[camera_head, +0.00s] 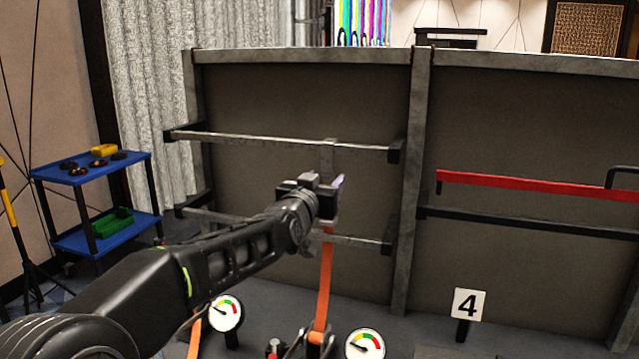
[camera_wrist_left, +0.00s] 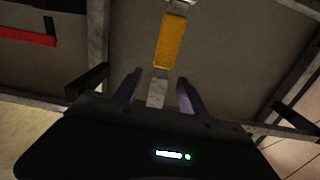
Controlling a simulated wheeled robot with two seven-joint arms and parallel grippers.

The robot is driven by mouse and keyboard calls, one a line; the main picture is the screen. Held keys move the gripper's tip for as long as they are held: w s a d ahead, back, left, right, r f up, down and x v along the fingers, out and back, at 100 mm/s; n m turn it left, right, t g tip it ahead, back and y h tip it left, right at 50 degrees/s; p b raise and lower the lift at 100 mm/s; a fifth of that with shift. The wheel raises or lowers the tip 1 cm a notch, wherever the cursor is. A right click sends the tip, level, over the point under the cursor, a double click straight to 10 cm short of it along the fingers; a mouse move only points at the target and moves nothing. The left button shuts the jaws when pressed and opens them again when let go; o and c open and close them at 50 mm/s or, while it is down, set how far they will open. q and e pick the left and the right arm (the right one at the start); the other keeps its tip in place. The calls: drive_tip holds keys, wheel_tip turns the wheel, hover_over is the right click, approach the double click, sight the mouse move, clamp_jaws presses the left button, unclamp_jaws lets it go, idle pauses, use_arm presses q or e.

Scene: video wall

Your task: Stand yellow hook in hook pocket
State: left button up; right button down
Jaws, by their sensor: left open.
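My left gripper (camera_head: 325,185) is in front of the left grey panel, between its two rails. In the left wrist view its fingers (camera_wrist_left: 158,92) are apart, with a grey metal strip (camera_wrist_left: 156,95) showing between them; I cannot tell whether they touch it. A yellow-orange band (camera_wrist_left: 170,42) shows beyond the strip. In the head view an orange strap (camera_head: 324,280) hangs below the gripper to a dark fitting (camera_head: 317,338) near the floor. I cannot clearly make out a yellow hook or its pocket; my arm hides part of this area. My right gripper is not in view.
The upper rail (camera_head: 270,140) and lower rail (camera_head: 350,242) cross the left panel. A red bar (camera_head: 530,185) is on the right panel. Gauges (camera_head: 226,313) and a "4" sign (camera_head: 467,303) stand low in front. A blue cart (camera_head: 65,172) stands left.

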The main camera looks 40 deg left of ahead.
sight(328, 177)
use_arm(q)
drive_tip(key=shift+x, duration=1.55)
drive_tip(key=shift+c, duration=0.2)
clamp_jaws()
drive_tip(key=shift+r+p, duration=0.1)
drive_tip(key=shift+p, duration=0.2)
drive_tip(key=shift+r+p, duration=1.15)
drive_tip(key=shift+r, duration=0.4)
drive_tip(key=shift+s, duration=0.1)
